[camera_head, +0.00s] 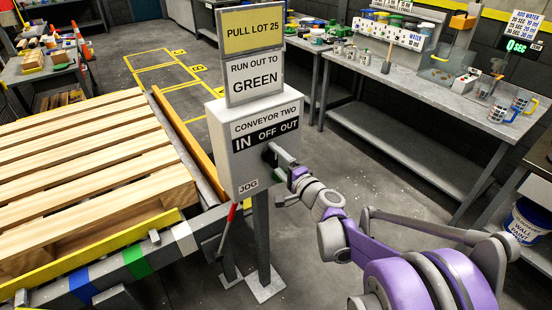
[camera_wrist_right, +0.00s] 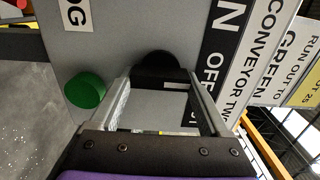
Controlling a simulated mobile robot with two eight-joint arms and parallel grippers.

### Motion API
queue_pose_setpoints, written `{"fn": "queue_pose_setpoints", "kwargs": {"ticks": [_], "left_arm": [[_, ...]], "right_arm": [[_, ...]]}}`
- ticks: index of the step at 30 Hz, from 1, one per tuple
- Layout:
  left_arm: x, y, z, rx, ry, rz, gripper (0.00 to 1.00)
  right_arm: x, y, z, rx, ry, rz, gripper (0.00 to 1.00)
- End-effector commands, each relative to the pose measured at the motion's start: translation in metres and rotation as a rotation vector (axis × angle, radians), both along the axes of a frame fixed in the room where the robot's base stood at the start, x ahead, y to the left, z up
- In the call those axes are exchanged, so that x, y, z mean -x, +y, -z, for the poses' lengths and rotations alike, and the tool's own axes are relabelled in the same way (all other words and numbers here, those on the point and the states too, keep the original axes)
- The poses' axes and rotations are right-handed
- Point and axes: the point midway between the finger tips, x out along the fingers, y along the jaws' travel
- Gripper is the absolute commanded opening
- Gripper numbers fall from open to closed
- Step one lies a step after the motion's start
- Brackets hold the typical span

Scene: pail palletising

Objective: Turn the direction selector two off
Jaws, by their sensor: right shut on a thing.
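The direction selector is a dark round knob (camera_wrist_right: 157,66) on the front of the grey conveyor two control box (camera_head: 229,157). Its panel (camera_head: 266,134) reads IN, OFF, OUT. In the head view the knob (camera_head: 267,153) is mostly hidden behind my right gripper (camera_head: 277,156). My right gripper, seen in the wrist view (camera_wrist_right: 160,84), has its two fingers on either side of the knob and is shut on it. I cannot tell which word the knob points to. My left gripper is not in view.
A green button (camera_wrist_right: 85,90) sits beside the knob, near the JOG label (camera_head: 248,187). Signs (camera_head: 254,54) stand above the box. A wooden pallet (camera_head: 90,170) lies on the conveyor at left. A workbench (camera_head: 440,100) with mugs and tools stands at right.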

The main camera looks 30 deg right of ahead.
Motion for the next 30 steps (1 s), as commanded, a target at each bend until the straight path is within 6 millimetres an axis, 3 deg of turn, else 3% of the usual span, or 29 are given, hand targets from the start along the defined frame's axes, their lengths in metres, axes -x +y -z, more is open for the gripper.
{"fn": "queue_pose_setpoints", "kwargs": {"ticks": [9,10,13,23,30], "left_arm": [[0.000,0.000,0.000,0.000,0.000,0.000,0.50],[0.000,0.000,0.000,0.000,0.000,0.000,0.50],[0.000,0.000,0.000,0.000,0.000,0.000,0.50],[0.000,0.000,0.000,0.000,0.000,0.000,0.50],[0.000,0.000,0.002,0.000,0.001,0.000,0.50]], "right_arm": [[0.000,0.000,0.000,0.001,0.000,0.000,0.24],[0.000,0.000,0.000,0.001,0.000,0.000,0.82],[0.000,0.000,0.000,0.001,0.000,0.000,1.00],[0.006,-0.001,0.000,0.000,0.000,0.001,1.00],[0.047,-0.005,0.000,0.001,0.000,0.004,1.00]]}}
